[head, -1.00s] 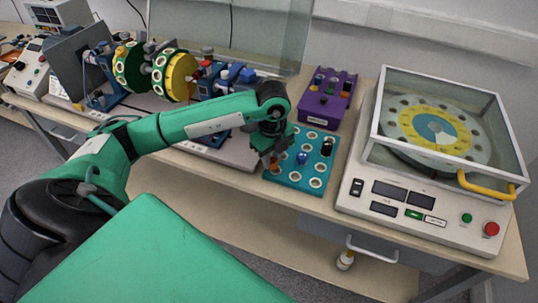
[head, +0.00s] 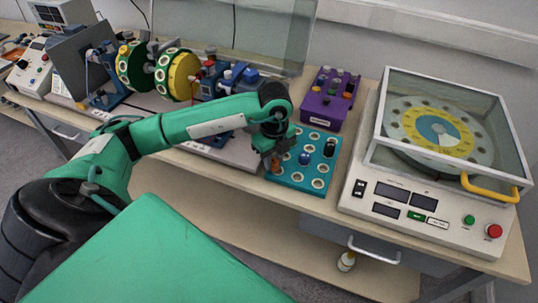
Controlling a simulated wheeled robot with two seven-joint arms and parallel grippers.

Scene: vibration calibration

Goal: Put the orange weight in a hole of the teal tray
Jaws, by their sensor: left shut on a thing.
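The teal tray (head: 309,190) lies on the bench, with several pale-rimmed holes. A blue weight (head: 304,159) and a black weight (head: 329,148) stand in it. My left gripper (head: 274,160) is over the tray's left edge, pointing down. It is shut on the orange weight (head: 276,166), of which only a small part shows between the fingers. The weight is at the tray's left side; I cannot tell whether its lower end is in a hole or just above one. My right gripper is not in view.
A purple tray (head: 322,113) with several weights stands behind the teal tray. A balancing machine with a clear lid and yellow handle (head: 490,187) stands to the right. A rotor rig with a yellow disc (head: 181,77) stands at the left. A drawer hangs below the bench.

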